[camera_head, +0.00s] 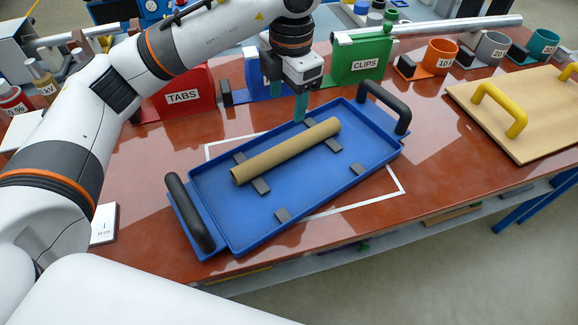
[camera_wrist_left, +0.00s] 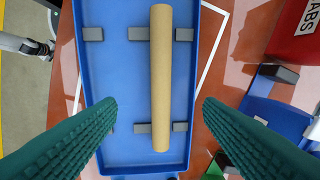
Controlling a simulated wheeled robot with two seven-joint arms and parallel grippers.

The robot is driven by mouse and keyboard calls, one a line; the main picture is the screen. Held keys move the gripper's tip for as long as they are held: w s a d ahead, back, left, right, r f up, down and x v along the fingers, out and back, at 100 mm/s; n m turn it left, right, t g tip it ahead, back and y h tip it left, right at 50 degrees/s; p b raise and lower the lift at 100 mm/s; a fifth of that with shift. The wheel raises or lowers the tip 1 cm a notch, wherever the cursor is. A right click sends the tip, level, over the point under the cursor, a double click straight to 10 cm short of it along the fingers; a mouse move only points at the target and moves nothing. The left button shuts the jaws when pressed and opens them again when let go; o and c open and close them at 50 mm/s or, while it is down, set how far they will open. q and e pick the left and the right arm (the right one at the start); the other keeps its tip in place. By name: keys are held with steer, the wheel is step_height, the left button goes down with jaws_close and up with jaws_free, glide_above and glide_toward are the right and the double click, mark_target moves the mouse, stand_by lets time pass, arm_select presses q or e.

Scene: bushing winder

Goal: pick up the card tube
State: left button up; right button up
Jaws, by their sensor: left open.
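The card tube (camera_head: 287,151) is a plain brown cylinder lying slantwise in a blue tray (camera_head: 281,214), across dark grey rests. In the left wrist view the tube (camera_wrist_left: 161,80) runs upright through the picture, between the two fingers. My left gripper (camera_head: 301,106) points down near the tray's far edge, just beyond the tube. Its green ribbed fingers (camera_wrist_left: 160,103) are wide apart with nothing between them at their tips. My right gripper is not seen in the head view; an arm part at the left edge of the wrist view is unclear.
The tray has black handles (camera_head: 189,212) at both ends. Behind it stand a red TABS bin (camera_head: 183,97) and a green CLIPS bin (camera_head: 361,62). A tan board with yellow handles (camera_head: 535,117) lies at the right. The red tabletop in front of the bins is partly clear.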

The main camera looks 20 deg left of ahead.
mark_target(285, 146)
arm_select(q)
steer(key=f+b, duration=0.1)
steer(key=f, duration=0.4)
steer(key=f+b, duration=0.1)
steer(key=f, duration=0.4)
steer(key=shift+w+a, duration=0.2)
steer(key=shift+w+a+f+p, duration=0.15)
steer(key=shift+f+p, duration=0.05)
steer(key=shift+f, duration=1.15)
steer(key=shift+w+a+f+p, duration=0.1)
steer(key=shift+a+f+p, duration=0.1)
steer(key=shift+f, duration=1.1)
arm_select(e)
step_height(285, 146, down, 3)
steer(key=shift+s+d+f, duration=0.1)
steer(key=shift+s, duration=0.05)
arm_select(q)
steer(key=shift+c, duration=0.3)
steer(key=c, duration=1)
